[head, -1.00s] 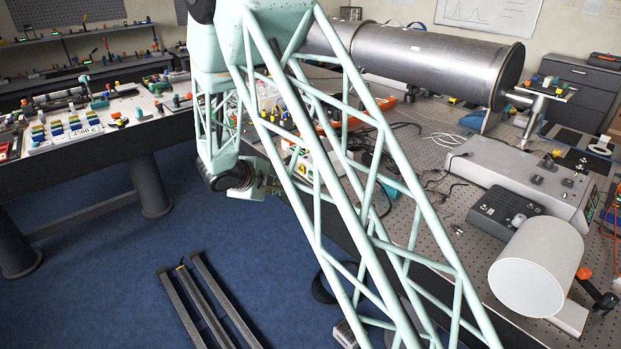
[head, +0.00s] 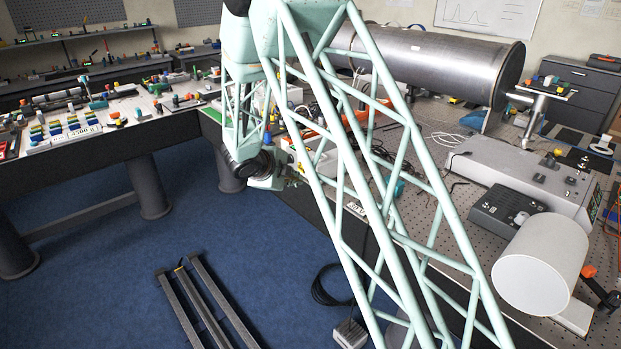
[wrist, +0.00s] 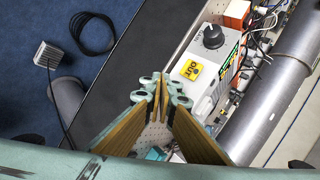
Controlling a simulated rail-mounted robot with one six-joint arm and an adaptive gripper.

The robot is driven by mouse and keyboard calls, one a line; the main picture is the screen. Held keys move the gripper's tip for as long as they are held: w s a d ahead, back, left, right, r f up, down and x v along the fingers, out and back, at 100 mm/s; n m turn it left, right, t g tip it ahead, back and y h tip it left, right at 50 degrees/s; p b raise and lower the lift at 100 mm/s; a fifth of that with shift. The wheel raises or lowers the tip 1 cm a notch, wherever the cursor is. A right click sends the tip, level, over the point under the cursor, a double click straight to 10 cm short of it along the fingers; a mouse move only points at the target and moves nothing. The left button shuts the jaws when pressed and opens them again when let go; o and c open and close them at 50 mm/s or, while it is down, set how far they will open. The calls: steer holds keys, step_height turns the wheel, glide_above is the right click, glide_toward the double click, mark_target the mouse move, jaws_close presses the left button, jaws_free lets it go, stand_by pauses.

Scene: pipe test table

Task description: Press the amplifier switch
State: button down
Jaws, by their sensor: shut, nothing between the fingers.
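In the head view my gripper (head: 297,178) is small, beside the table edge, and my lattice arm hides much of the box.
A large metal pipe (head: 430,65) lies along the table's back. It also shows right of the box in the wrist view (wrist: 262,112). A grey instrument (head: 520,175) and a white cylinder (head: 540,265) stand at the right. Cables and an orange box (wrist: 237,13) lie near.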

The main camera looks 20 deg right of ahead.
steer(key=shift+w+d, duration=0.2)
steer(key=shift+d, duration=0.3)
steer(key=shift+w+d, duration=0.2)
steer(key=shift+d, duration=0.25)
steer(key=shift+w+d+p, duration=0.35)
steer(key=shift+d+p, duration=0.35)
steer(key=shift+d, duration=0.1)
stand_by(2.2)
steer(key=shift+a, duration=0.1)
stand_by(0.4)
steer(key=shift+s+a+p, duration=0.35)
steer(key=shift+a+p, duration=0.05)
steer(key=shift+a, duration=0.25)
steer(key=shift+a, duration=0.1)
steer(key=shift+s+a+p, duration=0.3)
steer(key=shift+a, duration=0.45)
steer(key=shift+s+a+p, duration=0.3)
steer(key=shift+a, duration=0.45)
steer(key=shift+s+a+p, duration=0.3)
steer(key=shift+a, duration=0.45)
steer(key=shift+r, duration=0.1)
